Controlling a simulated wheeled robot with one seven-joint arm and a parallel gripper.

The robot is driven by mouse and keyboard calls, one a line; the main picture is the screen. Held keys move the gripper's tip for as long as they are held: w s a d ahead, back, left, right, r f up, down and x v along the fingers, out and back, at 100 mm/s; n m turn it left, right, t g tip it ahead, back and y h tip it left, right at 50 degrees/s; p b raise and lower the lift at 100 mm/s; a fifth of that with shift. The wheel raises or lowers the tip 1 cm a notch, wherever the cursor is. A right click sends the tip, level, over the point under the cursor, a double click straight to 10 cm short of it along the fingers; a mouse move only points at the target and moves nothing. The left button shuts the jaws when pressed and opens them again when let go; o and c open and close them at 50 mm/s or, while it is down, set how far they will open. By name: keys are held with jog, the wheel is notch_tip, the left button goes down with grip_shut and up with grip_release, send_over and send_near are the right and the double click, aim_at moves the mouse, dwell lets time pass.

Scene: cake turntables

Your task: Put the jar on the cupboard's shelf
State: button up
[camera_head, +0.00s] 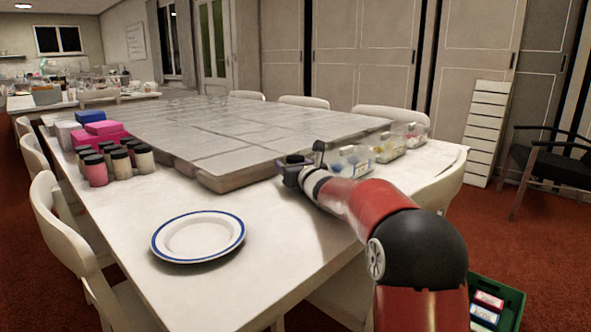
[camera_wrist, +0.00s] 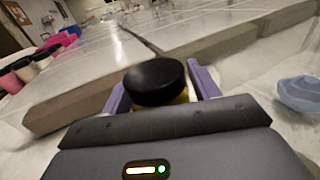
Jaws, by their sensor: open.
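A jar with a round black lid (camera_wrist: 155,82) and a thin band of yellow below it shows in the wrist view. It is between the two purple fingers of my gripper (camera_wrist: 163,95), which are open, one on each side. Its lower part is hidden by the gripper body. In the head view my gripper (camera_head: 296,170) is low over the table, by the near right edge of the grey slabs; I cannot make out the jar clearly there. No open cupboard shelf is clear; tall closed panels (camera_head: 360,60) line the back wall.
The white table (camera_head: 270,262) holds a blue-rimmed plate (camera_head: 198,237), several black-lidded jars (camera_head: 145,158), pink boxes (camera_head: 98,135) and grey slabs (camera_head: 220,125). Clear containers (camera_head: 390,147) stand right of my gripper. White chairs (camera_head: 70,225) surround the table. A green crate (camera_head: 510,300) is at lower right.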

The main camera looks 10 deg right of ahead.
jog(key=c, duration=0.9)
